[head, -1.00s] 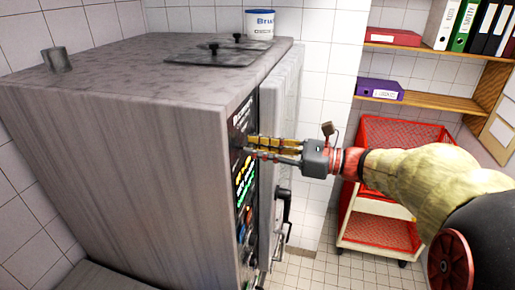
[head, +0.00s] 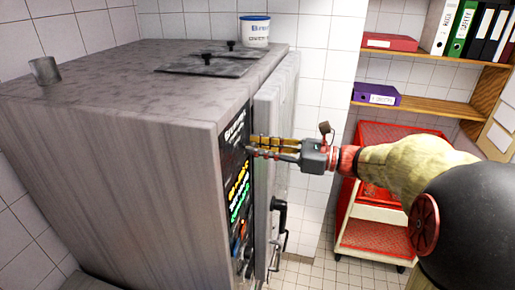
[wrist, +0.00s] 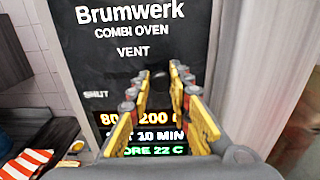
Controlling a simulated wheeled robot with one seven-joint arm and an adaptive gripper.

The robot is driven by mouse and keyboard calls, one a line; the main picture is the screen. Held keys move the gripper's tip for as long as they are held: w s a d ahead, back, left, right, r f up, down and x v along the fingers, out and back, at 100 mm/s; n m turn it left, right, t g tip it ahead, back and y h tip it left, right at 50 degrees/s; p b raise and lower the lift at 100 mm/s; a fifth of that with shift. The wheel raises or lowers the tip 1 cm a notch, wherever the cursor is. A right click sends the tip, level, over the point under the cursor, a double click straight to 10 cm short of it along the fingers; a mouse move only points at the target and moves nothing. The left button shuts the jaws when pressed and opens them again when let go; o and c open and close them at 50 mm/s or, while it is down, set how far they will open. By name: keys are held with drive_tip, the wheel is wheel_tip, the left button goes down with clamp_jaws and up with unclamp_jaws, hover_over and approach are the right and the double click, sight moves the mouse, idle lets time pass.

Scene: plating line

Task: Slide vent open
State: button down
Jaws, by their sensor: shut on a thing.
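The combi oven (head: 120,150) is a large grey metal box with a black control panel (head: 235,165) on its front. In the wrist view, the panel reads "Brumwerk COMBI OVEN", with a "VENT" label (wrist: 132,52) and a "SHUT" mark (wrist: 96,95) below it at the left. My gripper (head: 250,145) reaches the panel's upper part from the right. In the wrist view, my gripper (wrist: 157,78) has its fingers below and right of the "VENT" label, well right of "SHUT". It is shut on the vent slider, which the fingertips mostly hide.
The oven door (head: 275,125) with a dark handle (head: 279,217) is right of the panel. A red trolley (head: 375,245) and shelves with binders are at the right, behind my arm.

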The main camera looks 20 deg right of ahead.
drive_tip(key=c, duration=2.1)
unclamp_jaws()
drive_tip(key=shift+w+r, duration=0.1)
drive_tip(key=o, duration=0.5)
drive_tip(key=shift+w+d, duration=0.1)
drive_tip(key=shift+d, duration=0.1)
drive_tip(key=shift+c, duration=0.2)
drive_tip(key=v, duration=1.2)
